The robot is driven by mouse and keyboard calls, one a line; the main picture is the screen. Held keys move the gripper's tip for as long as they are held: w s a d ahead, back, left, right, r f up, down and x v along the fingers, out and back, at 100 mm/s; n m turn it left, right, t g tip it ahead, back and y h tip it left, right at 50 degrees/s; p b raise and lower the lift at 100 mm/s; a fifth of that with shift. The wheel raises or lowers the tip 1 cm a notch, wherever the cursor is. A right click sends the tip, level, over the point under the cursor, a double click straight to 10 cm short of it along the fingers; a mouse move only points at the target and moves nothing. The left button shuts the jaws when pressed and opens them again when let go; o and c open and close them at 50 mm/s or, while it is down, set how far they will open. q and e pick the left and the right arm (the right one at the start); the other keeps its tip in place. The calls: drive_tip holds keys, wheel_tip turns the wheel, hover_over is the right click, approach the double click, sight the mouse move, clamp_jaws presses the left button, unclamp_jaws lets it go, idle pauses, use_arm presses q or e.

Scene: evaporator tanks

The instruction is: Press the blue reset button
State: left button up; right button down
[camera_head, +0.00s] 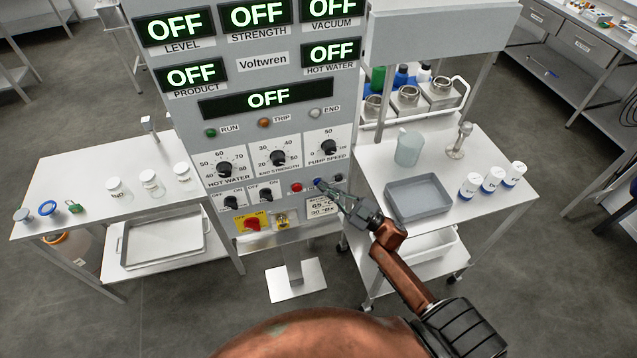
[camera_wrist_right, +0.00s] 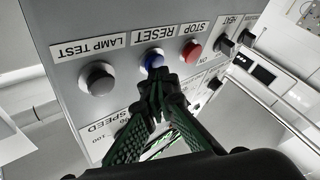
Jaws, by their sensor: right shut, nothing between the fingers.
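The blue reset button (camera_head: 318,182) is on the lower right of the grey control panel (camera_head: 262,60). In the right wrist view the blue button (camera_wrist_right: 152,58) sits below an upside-down RESET label, its lower part covered by my fingertips. My right gripper (camera_head: 329,190) is shut and empty, reaching in from the lower right. Its closed fingertips (camera_wrist_right: 165,80) are right at the blue button; I cannot tell whether they touch it. My left gripper is not in view.
The red STOP button (camera_wrist_right: 192,50) and grey LAMP TEST button (camera_wrist_right: 98,78) flank the reset button closely. Several panel displays read OFF. A right-hand table (camera_head: 400,165) holds a grey tray (camera_head: 418,198) and white-capped bottles, close to my right arm.

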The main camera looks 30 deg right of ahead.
drive_tip(key=shift+w, duration=0.1)
idle(0.6)
drive_tip(key=shift+w+d, duration=0.15)
drive_tip(key=shift+w, duration=0.15)
drive_tip(key=shift+r, duration=0.1)
drive_tip(key=shift+s, duration=0.2)
idle(0.4)
drive_tip(key=s+a+p, duration=0.1)
drive_tip(key=s+p, duration=0.2)
drive_tip(key=s, duration=0.3)
drive_tip(key=shift+a, duration=0.3)
drive_tip(key=shift+w, duration=0.1)
idle(0.5)
